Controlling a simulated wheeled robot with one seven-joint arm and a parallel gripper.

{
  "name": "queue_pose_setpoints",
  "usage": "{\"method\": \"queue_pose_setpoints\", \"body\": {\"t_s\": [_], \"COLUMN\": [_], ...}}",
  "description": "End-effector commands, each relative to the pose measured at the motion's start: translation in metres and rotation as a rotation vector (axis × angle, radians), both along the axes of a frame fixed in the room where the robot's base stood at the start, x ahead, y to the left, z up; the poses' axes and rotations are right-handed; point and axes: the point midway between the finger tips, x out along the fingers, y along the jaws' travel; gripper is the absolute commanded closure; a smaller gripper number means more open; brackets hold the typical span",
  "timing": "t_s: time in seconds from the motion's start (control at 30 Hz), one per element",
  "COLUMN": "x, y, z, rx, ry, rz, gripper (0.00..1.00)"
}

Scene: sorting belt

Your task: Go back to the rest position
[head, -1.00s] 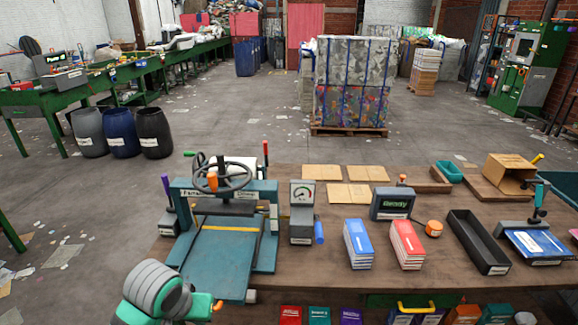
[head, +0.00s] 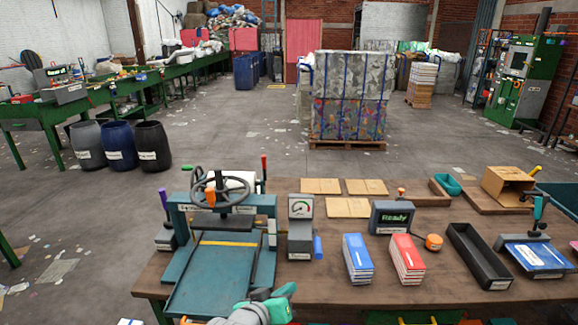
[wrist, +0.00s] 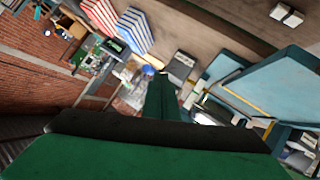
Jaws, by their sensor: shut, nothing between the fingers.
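My gripper (head: 284,292) shows at the bottom of the head view, green, in front of the near edge of the workbench (head: 420,300) and to the right of the teal press bed. In the wrist view my gripper (wrist: 160,80) has its green fingers together with nothing between them. Part of my grey arm shows just below it in the head view. The exact gap between the gripper and the bench edge cannot be told.
On the bench stand a teal press (head: 222,265), a gauge box (head: 301,228), a blue stack (head: 358,258), a red stack (head: 407,259), a Ready display (head: 391,217) and a black tray (head: 478,256). Open floor lies behind the bench, with barrels (head: 120,147) and a baled pallet (head: 348,105).

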Motion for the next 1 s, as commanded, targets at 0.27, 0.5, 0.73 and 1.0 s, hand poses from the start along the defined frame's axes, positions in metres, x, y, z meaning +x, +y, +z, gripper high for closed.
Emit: {"method": "queue_pose_setpoints", "body": {"t_s": [0.27, 0.5, 0.73, 1.0], "x": [-0.005, -0.029, -0.071, -0.142], "y": [-0.047, -0.065, -0.074, -0.072], "z": [-0.006, -0.030, -0.066, -0.114], "rx": [-0.190, -0.283, -0.303, -0.234], "ry": [-0.138, -0.204, -0.229, -0.230], "rz": [0.096, 0.214, 0.330, 0.446], "gripper": [1.00, 1.00, 1.00, 1.00]}}
